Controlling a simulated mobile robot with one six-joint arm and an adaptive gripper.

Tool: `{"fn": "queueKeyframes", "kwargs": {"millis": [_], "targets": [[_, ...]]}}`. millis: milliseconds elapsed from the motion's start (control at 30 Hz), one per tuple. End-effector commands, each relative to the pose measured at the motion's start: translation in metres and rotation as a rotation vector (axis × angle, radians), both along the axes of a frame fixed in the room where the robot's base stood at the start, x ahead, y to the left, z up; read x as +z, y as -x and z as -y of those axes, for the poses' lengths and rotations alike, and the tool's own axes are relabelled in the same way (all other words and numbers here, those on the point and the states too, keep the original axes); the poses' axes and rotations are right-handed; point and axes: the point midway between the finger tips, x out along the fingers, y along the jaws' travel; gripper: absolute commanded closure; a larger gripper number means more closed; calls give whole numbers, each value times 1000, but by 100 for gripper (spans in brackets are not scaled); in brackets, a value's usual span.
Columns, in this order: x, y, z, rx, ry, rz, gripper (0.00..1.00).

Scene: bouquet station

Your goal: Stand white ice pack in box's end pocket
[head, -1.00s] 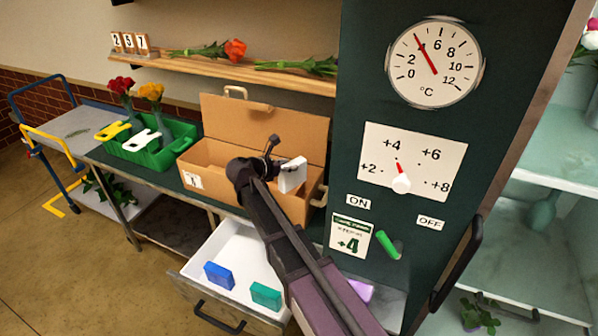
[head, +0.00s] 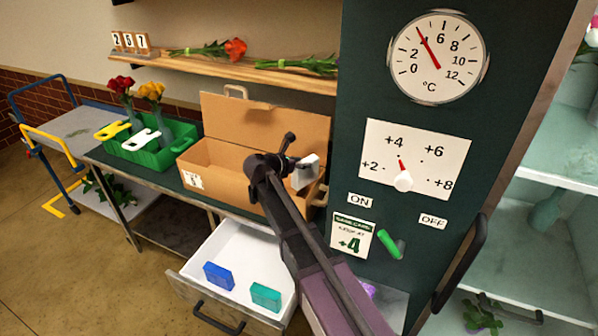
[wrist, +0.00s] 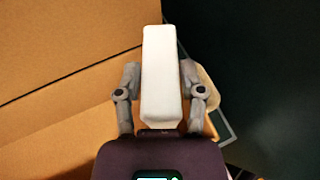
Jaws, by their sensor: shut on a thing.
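The white ice pack (head: 306,171) is held in my gripper (head: 292,168) at the right end of the open cardboard box (head: 222,168). In the wrist view, the white ice pack (wrist: 161,75) stands between the two fingers of my gripper (wrist: 161,95), which is shut on it. The cardboard box (wrist: 60,130) lies below and to the left of it there. The pack appears above the box's right end, near its handle. The end pocket is hidden behind my arm, and I cannot tell whether the pack touches the box.
An open white drawer (head: 240,250) below holds a blue pack (head: 218,275) and a teal pack (head: 266,296). A green crate (head: 150,160) with flowers stands left of the box. The dark cabinet front (head: 350,110) rises close on the right.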

Motion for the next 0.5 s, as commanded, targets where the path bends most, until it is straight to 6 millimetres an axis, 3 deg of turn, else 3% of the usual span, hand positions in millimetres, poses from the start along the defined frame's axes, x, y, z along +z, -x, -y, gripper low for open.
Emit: {"fn": "queueKeyframes", "kwargs": {"millis": [33, 200, 500], "targets": [[-10, 0, 0, 0, 1, 1, 100], [-23, 0, 0, -1, 1, 0, 100], [-28, 0, 1, -2, 0, 0, 100]]}}
